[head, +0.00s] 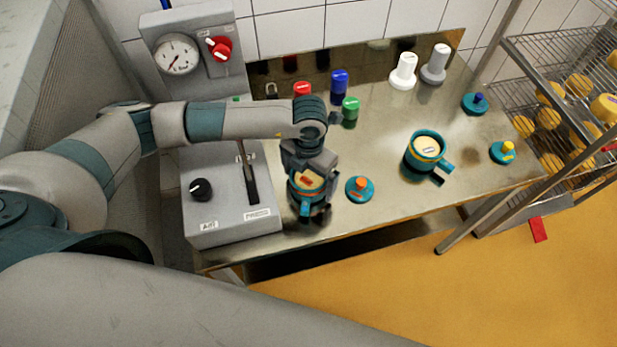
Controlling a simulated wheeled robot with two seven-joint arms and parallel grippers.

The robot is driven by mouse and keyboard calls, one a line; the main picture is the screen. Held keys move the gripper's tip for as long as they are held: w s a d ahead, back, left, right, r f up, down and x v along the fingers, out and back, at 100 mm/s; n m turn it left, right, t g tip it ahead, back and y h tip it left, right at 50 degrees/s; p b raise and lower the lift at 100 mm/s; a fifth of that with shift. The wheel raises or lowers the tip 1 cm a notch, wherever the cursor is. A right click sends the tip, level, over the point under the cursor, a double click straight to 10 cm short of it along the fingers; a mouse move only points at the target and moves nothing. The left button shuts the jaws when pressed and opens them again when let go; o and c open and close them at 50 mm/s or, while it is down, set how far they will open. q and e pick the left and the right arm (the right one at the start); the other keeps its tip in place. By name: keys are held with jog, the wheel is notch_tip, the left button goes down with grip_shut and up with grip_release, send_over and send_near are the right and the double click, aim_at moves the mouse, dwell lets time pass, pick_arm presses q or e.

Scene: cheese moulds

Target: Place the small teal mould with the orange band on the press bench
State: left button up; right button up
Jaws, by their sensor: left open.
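The small teal mould with the orange band (305,181) is near the front edge of the metal press bench (390,196), just right of the grey press. It appears upright on the bench, though its base is partly hidden. My left gripper (311,197) reaches down over it, open, with its fingers at the mould's sides. I cannot tell whether they touch it. My right gripper is not in view.
A teal lid with an orange knob (360,188) lies just right of the mould. A larger teal mould with a yellow band (425,148) stands farther right. The press (230,205) is close on the left. A wire rack of cheeses (560,90) stands at the right.

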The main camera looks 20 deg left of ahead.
pick_arm(q)
jog(key=shift+r+b, duration=0.35)
notch_tip(320, 180, up, 11)
jog(key=b, duration=0.4)
jog(key=shift+r+b, duration=0.2)
jog(key=shift+b, duration=0.2)
